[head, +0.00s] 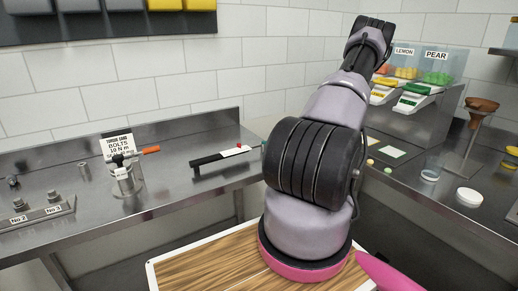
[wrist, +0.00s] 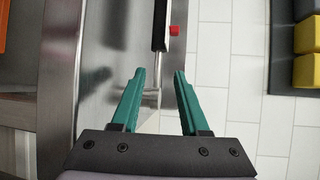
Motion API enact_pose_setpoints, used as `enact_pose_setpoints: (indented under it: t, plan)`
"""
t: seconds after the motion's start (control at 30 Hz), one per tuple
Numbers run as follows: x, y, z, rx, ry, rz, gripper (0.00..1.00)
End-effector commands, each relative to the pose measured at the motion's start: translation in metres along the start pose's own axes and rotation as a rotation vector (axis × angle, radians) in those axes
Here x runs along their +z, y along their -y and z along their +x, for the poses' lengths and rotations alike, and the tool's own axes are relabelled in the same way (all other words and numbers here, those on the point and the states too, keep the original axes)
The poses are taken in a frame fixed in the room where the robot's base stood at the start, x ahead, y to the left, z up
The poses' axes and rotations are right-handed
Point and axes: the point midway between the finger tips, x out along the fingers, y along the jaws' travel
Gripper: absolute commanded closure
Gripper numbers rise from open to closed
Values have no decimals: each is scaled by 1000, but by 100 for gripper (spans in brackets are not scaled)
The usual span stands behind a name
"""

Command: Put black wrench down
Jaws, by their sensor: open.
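The black wrench (head: 207,159) is on the steel counter by the back wall in the head view, with its black handle to the left and a pale part to the right. I cannot tell whether it lies flat. In the wrist view its black handle (wrist: 160,24) is at the top, and a silver shaft runs down towards the jaws. My gripper (wrist: 159,72) has two teal fingers, spread apart on either side of the shaft's lower end, with clear gaps. In the head view my arm hides most of the gripper.
A small red piece (wrist: 174,30) is beside the handle. A stand (head: 126,181) with an orange-handled tool and a torque card (head: 118,146) is farther left. A plate marked No 2 and No 3 (head: 38,216) is at the far left. The counter between has free room.

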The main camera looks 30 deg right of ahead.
Motion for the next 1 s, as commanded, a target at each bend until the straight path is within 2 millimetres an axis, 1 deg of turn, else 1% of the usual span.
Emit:
enact_pose_setpoints:
  t: [0.1,0.2,0.27,0.37,0.4,0.47,0.5,0.57,0.6,0.67,0.7,0.77,0.8,0.87,0.9,1.0]
  plan:
    - [0,0,-6,0,-1,0,55]
    - [2,4,-5,7,13,-5,55]
    - [7,14,-1,22,41,-13,55]
    - [27,41,10,80,132,-36,55]
    - [38,55,15,113,178,-49,55]
    - [58,77,22,177,251,-70,55]
    - [73,92,26,222,297,-84,55]
    - [95,112,30,294,358,-110,55]
    - [110,125,32,343,393,-128,55]
    - [132,143,33,417,437,-159,55]
    - [147,154,33,467,460,-182,55]
    - [169,170,31,539,487,-220,55]
    - [183,181,29,586,498,-245,55]
    - [203,196,25,654,506,-288,55]
    - [216,205,22,697,507,-318,55]
    - [247,227,10,792,486,-398,55]
